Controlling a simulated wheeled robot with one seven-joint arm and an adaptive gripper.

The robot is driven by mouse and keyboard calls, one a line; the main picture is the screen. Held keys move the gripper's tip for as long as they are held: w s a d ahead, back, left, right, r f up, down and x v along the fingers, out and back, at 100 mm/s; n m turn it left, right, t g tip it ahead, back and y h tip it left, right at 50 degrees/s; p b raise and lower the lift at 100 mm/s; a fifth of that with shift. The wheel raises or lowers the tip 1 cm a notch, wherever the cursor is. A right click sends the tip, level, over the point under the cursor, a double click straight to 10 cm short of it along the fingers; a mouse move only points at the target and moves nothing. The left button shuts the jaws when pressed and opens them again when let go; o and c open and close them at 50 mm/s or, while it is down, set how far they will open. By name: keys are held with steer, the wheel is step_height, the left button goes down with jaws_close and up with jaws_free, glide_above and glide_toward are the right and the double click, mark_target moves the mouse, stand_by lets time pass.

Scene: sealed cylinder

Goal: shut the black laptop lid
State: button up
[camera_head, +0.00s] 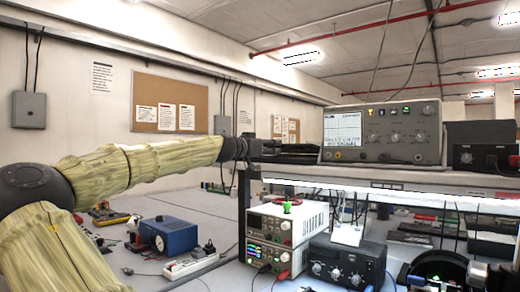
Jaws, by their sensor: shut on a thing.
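A flat black object (288,150), which looks like the black laptop seen nearly edge-on, lies on the raised shelf left of the oscilloscope. Its lid angle cannot be made out from this low view. My arm reaches in from the left, and my dark gripper (243,149) is at the left end of this object, at the shelf's left end. The gripper is shut on the laptop's edge, though the fingers are small and dark and the contact itself is hard to see.
A grey oscilloscope (383,134) stands on the shelf (400,178) just right of the laptop. A black box (484,157) is farther right. Below are stacked power supplies (287,223), a black unit (345,265) and a blue box (169,235). The air above the laptop is clear.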

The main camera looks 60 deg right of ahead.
steer(key=shift+s+d+f, duration=0.1)
steer(key=shift+s+f, duration=0.05)
steer(key=shift+f, duration=0.3)
steer(key=o, duration=1.4)
steer(key=shift+d, duration=0.15)
steer(key=shift+c, duration=0.2)
steer(key=shift+o, duration=0.4)
steer(key=shift+s+d+f, duration=0.1)
steer(key=shift+d+f, duration=0.05)
steer(key=shift+d, duration=0.05)
steer(key=v, duration=1.2)
steer(key=shift+a, duration=0.35)
